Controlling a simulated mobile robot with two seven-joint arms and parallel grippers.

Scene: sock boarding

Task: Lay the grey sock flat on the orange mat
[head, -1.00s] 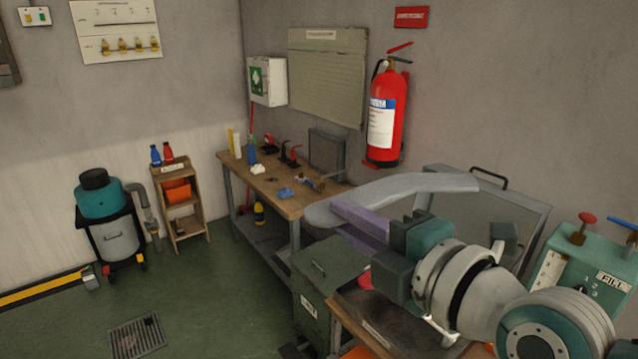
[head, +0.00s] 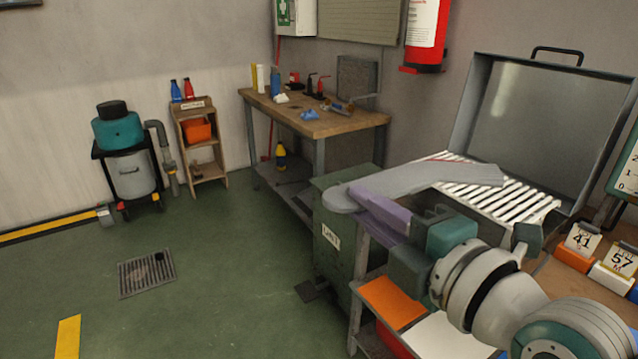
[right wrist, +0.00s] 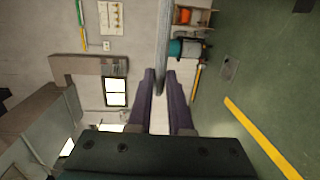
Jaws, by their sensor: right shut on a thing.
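The grey sock (head: 420,180) is a long, flat, stiff-looking shape with a rounded end at the left. My right gripper (head: 366,198), with purple fingers, is shut on it and holds it up in the air. In the right wrist view the sock (right wrist: 163,45) shows edge-on as a thin grey strip between the fingers (right wrist: 159,82). The orange mat (head: 392,301) lies on a low bench below the right gripper, partly hidden by my arm. The sock is apart from the mat. My left gripper is out of view.
A white sheet (head: 448,338) lies beside the orange mat. A large open metal box with a white slatted rack (head: 500,198) stands behind the sock. Number cards (head: 582,243) stand at right. A green cabinet (head: 335,230) is left of the bench. The floor at left is mostly clear.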

